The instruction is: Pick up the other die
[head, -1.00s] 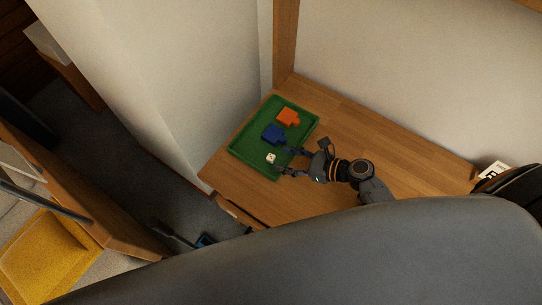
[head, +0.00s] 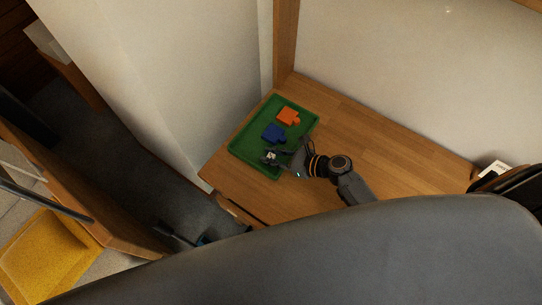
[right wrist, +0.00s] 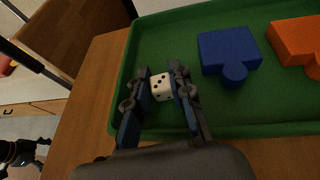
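A white die with dark pips (right wrist: 161,87) is between the two fingers of my right gripper (right wrist: 161,80) in the right wrist view. The fingers lie close against both of its sides, and no clear gap shows. In the head view the die (head: 271,155) is partly covered by my right gripper (head: 273,156), over the near corner of the green tray (head: 246,158). I cannot tell whether the die still rests on the tray floor. No second die shows.
A blue puzzle piece (head: 273,133) and an orange one (head: 288,116) lie in the tray beyond the die. The wooden table (head: 345,125) is bare to the right of the tray. A wall stands close behind the tray.

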